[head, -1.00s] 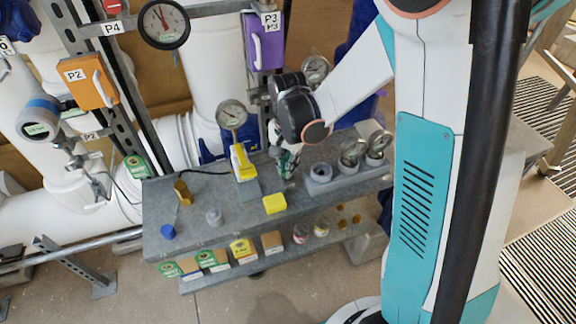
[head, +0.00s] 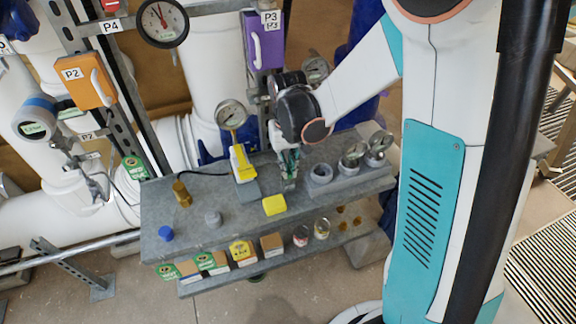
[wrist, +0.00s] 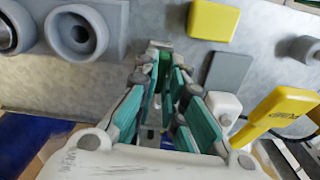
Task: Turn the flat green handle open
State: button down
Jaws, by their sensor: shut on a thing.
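My gripper (head: 290,180) points down at the grey bench top, between the yellow gauge tool and the round gauge holders. In the wrist view its teal-padded fingers (wrist: 164,62) are close together around a narrow darker green strip (wrist: 163,70), which appears to be the flat green handle. A small grey metal part (wrist: 160,45) shows just beyond the fingertips. The fingers hide most of the handle, and its angle cannot be told. In the head view the handle cannot be told apart from the green finger pads.
The bench (head: 240,222) also bears a yellow box (head: 274,205), a yellow tool (head: 242,163) with a gauge, a brass fitting (head: 182,194), a blue cap (head: 166,233) and grey gauge holders (head: 320,174). White pipes and an orange P2 box (head: 88,82) stand behind.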

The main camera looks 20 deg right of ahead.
jog(key=shift+n, duration=0.6)
jog(key=c, duration=1.7)
grip_release()
jog(key=shift+r, duration=0.1)
notch_tip(320, 180, up, 12)
jog(key=shift+f, duration=0.1)
jog(key=s+r+t, duration=0.1)
jog(key=s+t, duration=0.1)
jog(key=s, duration=0.3)
jog(key=s+r+t, duration=0.2)
jog(key=s, duration=0.3)
jog(key=s+r+t, duration=0.2)
jog(key=s+t, duration=0.1)
jog(key=s, duration=0.3)
